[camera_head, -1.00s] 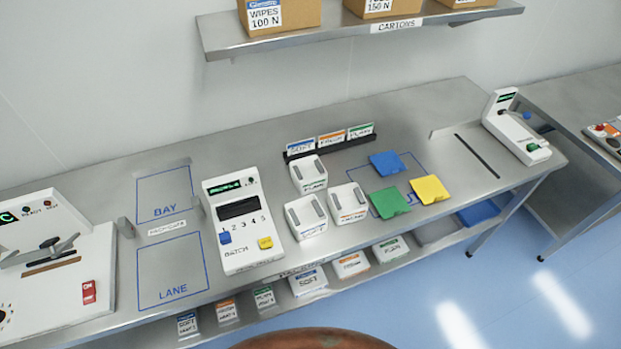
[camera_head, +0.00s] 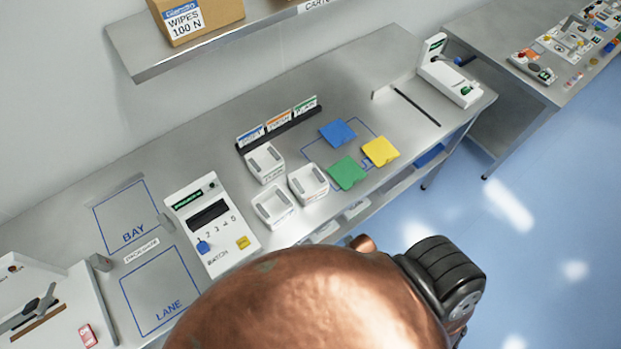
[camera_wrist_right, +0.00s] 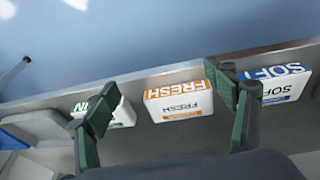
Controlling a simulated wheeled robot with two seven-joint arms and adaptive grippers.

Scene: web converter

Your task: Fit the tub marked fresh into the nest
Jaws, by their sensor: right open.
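In the right wrist view a white block-shaped tub (camera_wrist_right: 180,104) with orange FRESH lettering stands on a grey metal shelf. My right gripper (camera_wrist_right: 165,92) is open. In the picture its two dark green fingers lie either side of this tub, and nothing is held. How far the fingertips are from it I cannot tell. In the head view three white open-topped tubs, at the back (camera_head: 265,163), front (camera_head: 273,206) and right (camera_head: 308,184), stand on the bench; their markings are too small to read. I cannot identify the nest. My left gripper is not in view.
White tubs with green lettering (camera_wrist_right: 123,114) and blue SOFT lettering (camera_wrist_right: 284,82) flank the fresh one. On the bench are a batch panel (camera_head: 212,225), blue (camera_head: 337,132), green (camera_head: 347,172) and yellow (camera_head: 380,151) squares. BAY and LANE outlines are empty.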

